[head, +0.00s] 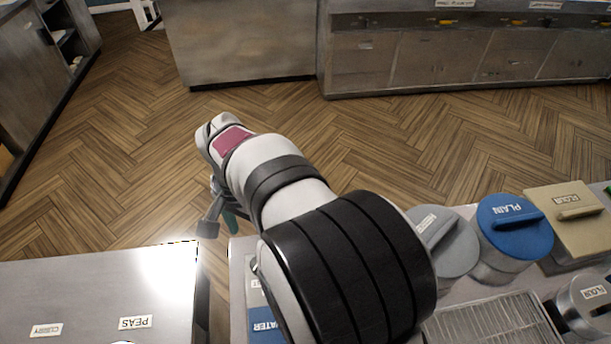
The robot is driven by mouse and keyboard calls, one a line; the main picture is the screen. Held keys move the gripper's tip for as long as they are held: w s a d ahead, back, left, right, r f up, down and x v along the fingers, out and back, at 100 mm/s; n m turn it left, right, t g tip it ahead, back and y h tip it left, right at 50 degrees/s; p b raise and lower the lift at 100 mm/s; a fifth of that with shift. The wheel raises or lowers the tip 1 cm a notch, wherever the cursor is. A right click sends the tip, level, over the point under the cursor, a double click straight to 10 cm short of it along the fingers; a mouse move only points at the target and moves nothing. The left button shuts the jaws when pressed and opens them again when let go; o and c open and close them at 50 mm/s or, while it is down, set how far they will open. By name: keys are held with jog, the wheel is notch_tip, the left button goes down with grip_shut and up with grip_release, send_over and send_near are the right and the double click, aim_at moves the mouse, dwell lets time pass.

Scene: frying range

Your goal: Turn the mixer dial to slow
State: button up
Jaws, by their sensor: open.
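I cannot make out a mixer dial or a slow mark in the head view. My arm fills the middle of the picture and hides part of the counter. My gripper (222,222) is mostly hidden behind my wrist. Its fingers show in part, open, over the gap between the two counters, and I see nothing held.
A steel counter (90,282) with labels reading PEAS and CURRY is at lower left. At right stand a grey-lidded container (446,256), a blue-lidded PLAIN container (512,238), a beige-lidded box (568,232) and a wire rack (490,322). Floor (120,170) lies open beyond.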

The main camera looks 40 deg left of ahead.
notch_tip(320, 180, down, 12)
jog(key=shift+f, duration=0.1)
grip_shut()
dwell(0.5)
